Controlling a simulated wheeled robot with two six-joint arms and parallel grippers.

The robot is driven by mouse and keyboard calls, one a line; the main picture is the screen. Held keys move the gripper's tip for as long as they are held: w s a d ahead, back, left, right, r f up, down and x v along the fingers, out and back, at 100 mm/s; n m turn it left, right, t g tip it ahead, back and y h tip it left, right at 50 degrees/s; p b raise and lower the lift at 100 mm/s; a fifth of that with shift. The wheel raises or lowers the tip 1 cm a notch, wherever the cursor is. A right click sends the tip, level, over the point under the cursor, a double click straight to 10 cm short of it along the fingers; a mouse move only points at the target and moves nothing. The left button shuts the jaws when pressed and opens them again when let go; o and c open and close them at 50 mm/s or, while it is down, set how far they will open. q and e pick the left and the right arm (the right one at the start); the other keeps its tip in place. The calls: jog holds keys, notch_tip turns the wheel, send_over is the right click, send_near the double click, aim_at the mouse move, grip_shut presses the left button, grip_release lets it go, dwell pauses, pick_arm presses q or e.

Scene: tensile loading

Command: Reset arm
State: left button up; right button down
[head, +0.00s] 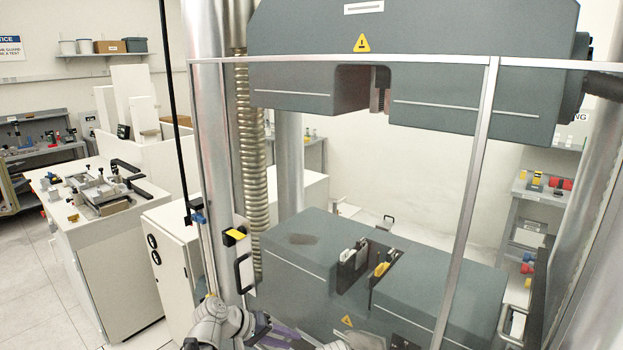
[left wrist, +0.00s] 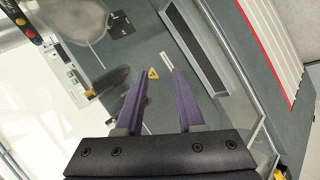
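My left gripper (left wrist: 155,95) shows in the left wrist view with its two purple fingers apart and nothing between them. In the head view my left gripper (head: 280,338) is at the bottom edge, in front of the lower grey block of the testing machine. My left arm (head: 215,322) comes in beside the machine's column. A grey part at the bottom edge right of it may belong to my right arm; the right gripper's fingers do not show. The tensile machine has an upper grey crosshead (head: 470,95) and a lower grey block (head: 310,250) with a slot holding jaws.
A clear guard with a metal frame (head: 468,200) stands before the machine. A black handle (head: 243,272) is on its left. A white bench (head: 90,230) with a fixture stands at left. A grey shelf (head: 540,195) with coloured items stands at right. Floor at far left is clear.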

pick_arm(q)
jog(key=s+f+m+g+y+b, duration=0.4)
jog(key=s+f+y, duration=0.6)
jog(key=s, duration=0.8)
notch_tip(320, 180, down, 3)
jog(key=shift+d+r+m, duration=0.15)
jog(key=shift+d+m, duration=0.3)
jog(key=shift+m, duration=0.65)
jog(key=shift+w, duration=0.1)
